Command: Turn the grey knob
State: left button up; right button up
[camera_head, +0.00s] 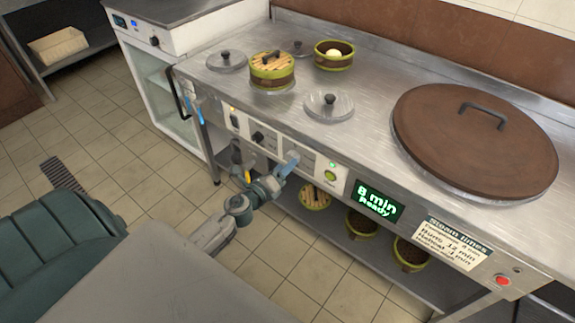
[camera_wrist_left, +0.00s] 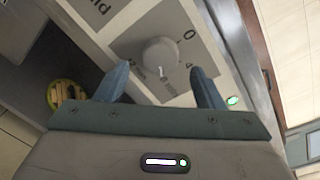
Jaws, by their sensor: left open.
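The grey knob (camera_wrist_left: 161,54) is round and sits on a dark grey plate with printed numbers, in the upper middle of the left wrist view. My left gripper (camera_wrist_left: 161,72) is open and empty, with its two blue fingers apart just short of the knob, one towards each side. In the head view my left gripper (camera_head: 288,165) is at the steam counter's front panel and hides the knob. Contact between fingers and knob cannot be made out. My right gripper is not in view.
A black knob (camera_head: 258,138) and a lit green button (camera_head: 330,170) flank the gripper on the panel. A display (camera_head: 376,201) reads "8 min Ready". Steamer baskets (camera_head: 272,71) and a large brown lid (camera_head: 475,140) are on the counter above. Tiled floor in front is clear.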

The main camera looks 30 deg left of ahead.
pick_arm(q)
jog(key=s+b, duration=0.3)
jog(key=s, duration=0.5)
jog(key=shift+a+r, duration=0.15)
jog(key=shift+r, duration=0.1)
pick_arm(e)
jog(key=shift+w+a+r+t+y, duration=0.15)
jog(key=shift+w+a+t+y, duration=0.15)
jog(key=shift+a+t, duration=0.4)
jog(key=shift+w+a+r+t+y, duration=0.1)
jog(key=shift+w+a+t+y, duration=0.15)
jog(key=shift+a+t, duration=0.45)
